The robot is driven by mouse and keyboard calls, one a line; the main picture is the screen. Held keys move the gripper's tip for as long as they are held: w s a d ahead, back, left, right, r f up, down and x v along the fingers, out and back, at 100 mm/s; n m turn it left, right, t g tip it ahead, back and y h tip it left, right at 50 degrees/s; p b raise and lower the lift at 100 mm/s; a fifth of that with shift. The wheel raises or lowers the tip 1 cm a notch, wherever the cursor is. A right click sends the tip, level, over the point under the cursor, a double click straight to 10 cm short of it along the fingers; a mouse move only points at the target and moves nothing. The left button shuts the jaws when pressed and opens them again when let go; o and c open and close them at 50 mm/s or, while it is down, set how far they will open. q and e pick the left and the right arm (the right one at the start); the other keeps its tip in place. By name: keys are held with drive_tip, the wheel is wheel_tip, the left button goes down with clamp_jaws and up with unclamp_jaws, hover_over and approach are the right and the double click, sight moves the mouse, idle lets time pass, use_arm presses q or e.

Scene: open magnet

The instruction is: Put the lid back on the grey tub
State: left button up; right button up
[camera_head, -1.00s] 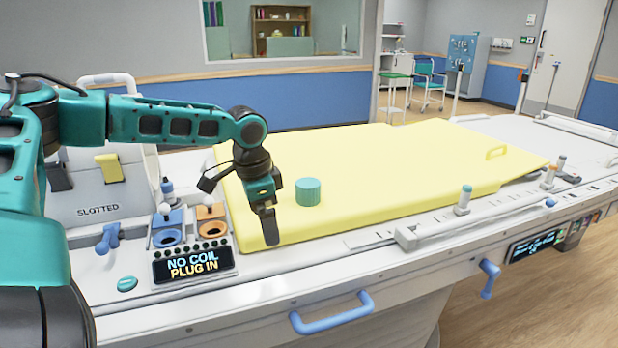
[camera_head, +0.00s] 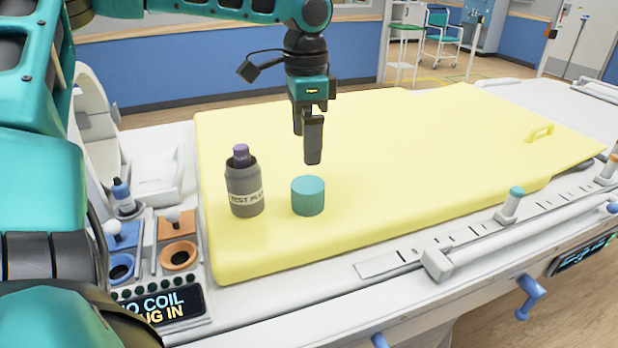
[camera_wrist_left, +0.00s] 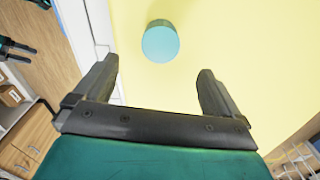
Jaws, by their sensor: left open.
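The grey tub (camera_head: 246,190) stands upright and open on the yellow pad, with a purple-topped item (camera_head: 241,155) sticking out of its mouth. Its label is partly readable as "TEST PL". A teal round lid (camera_head: 308,196) sits on the pad just right of the tub, apart from it. My left gripper (camera_head: 307,145) points down above and slightly behind the lid in the head view. In the left wrist view its jaws (camera_wrist_left: 157,76) are open and empty, with the lid (camera_wrist_left: 161,42) beyond the fingertips, roughly centred between them.
The yellow pad (camera_head: 430,150) is clear to the right, with a handle (camera_head: 540,131) at its far end. A panel with blue and orange sockets (camera_head: 179,256) lies left of the pad. A rail with a slider (camera_head: 437,263) runs along the front.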

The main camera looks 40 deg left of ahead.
sight(308, 184)
use_arm(q)
drive_tip(key=shift+w+r, duration=0.15)
drive_tip(key=shift+r, duration=0.05)
use_arm(e)
drive_tip(key=shift+w+a, duration=0.15)
use_arm(q)
wheel_tip(308, 184, down, 7)
drive_tip(key=shift+f+b, duration=0.1)
drive_tip(key=shift+b, duration=0.5)
drive_tip(key=shift+f, duration=0.25)
use_arm(e)
drive_tip(key=shift+f, duration=0.5)
use_arm(q)
drive_tip(key=shift+f, duration=0.1)
use_arm(e)
drive_tip(key=shift+a, duration=0.1)
use_arm(q)
wheel_tip(308, 184, down, 4)
drive_tip(key=shift+f+b, duration=0.2)
drive_tip(key=shift+b, duration=0.1)
drive_tip(key=shift+f, duration=0.35)
use_arm(e)
drive_tip(key=shift+w+a+r, duration=0.15)
drive_tip(key=shift+w+a, duration=0.05)
